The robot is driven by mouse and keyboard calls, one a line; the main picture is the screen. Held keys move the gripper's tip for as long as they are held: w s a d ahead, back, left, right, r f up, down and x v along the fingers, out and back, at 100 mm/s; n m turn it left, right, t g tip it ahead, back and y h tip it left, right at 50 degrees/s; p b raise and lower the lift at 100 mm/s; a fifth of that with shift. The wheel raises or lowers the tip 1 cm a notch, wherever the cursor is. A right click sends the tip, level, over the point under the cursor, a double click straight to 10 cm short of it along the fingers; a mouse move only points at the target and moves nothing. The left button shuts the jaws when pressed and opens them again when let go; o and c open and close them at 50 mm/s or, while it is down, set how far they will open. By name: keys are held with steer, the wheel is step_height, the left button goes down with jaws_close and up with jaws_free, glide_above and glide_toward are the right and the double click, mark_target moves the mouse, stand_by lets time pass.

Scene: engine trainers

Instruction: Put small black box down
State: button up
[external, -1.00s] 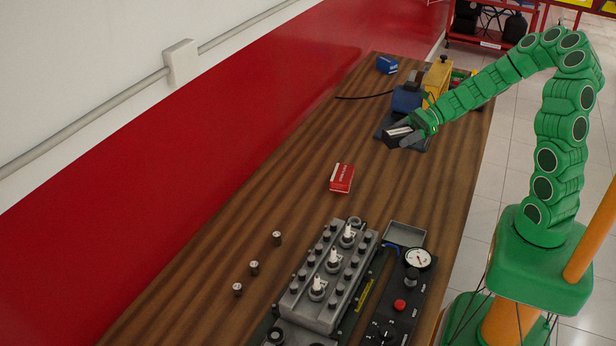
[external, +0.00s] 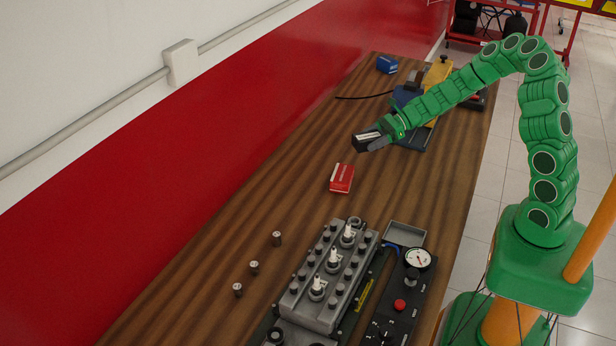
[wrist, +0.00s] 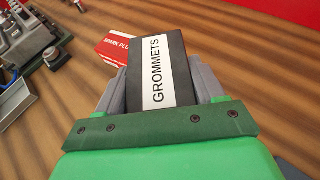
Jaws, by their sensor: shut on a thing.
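The small black box (wrist: 178,58) has a white label reading "GROMMETS". My gripper (external: 372,141) is shut on it, with a grey finger on each side of the box in the wrist view (wrist: 160,85). In the external view the black box (external: 366,140) is at the end of my green arm, over the wooden table (external: 240,200), behind the red box. The box appears to be above the table; the exact height is hard to tell.
A red box (external: 341,178) lies on the table in front of my gripper. The engine trainer (external: 325,280) and several small metal parts (external: 254,267) are nearer. A yellow and blue machine (external: 428,100) and a blue box (external: 387,65) are farther back. Bare table lies left of the red box.

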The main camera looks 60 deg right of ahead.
glide_above(361, 159)
steer(key=shift+w+a+f, duration=0.1)
steer(key=shift+a+f, duration=0.05)
steer(key=shift+f, duration=3.25)
steer(key=o, duration=1.1)
steer(key=shift+f, duration=0.1)
